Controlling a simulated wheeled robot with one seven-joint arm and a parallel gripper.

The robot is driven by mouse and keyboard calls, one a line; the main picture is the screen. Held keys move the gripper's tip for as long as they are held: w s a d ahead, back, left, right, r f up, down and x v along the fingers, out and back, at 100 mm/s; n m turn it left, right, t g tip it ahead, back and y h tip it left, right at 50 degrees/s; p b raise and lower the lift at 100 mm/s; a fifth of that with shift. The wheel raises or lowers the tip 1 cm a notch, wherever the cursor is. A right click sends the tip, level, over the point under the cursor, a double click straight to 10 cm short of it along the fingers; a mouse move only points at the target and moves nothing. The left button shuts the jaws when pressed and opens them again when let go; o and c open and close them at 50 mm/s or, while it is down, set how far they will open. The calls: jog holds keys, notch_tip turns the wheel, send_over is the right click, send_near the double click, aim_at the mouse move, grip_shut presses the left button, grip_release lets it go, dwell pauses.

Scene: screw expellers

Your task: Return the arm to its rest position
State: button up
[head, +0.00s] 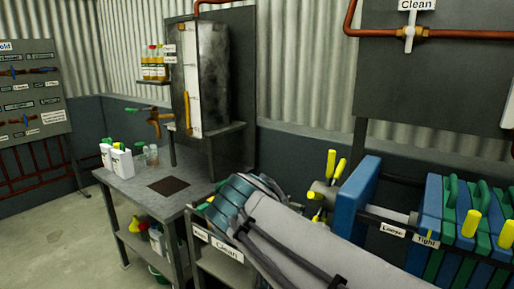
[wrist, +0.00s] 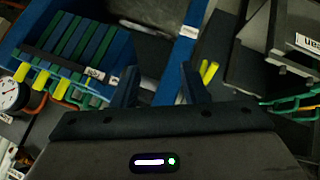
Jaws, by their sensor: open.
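My gripper (wrist: 160,86) shows in the wrist view, with its two dark blue fingers apart and nothing between them. In the head view my grey arm (head: 310,235) reaches from the bottom edge up and left, in front of the filter press (head: 362,190). I cannot make out the fingertips in the head view. In the wrist view the press's blue and green plates (wrist: 72,45) lie to the left of the gripper, apart from it.
A grey workbench (head: 130,187) with white bottles stands at left. A tank (head: 215,75) is behind it. A pressure gauge (wrist: 10,95) shows at the wrist view's left edge. Open floor (head: 50,240) lies at far left.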

jog(key=s+d+r+n+g+y+p, duration=0.1)
jog(key=s+d+n+y+p, duration=0.3)
jog(key=p, duration=0.9)
jog(key=shift+s+d+g+y+p, duration=0.3)
jog(key=shift+s+d+g+y, duration=0.15)
jog(key=shift+y, duration=1.15)
jog(key=shift+w, duration=0.1)
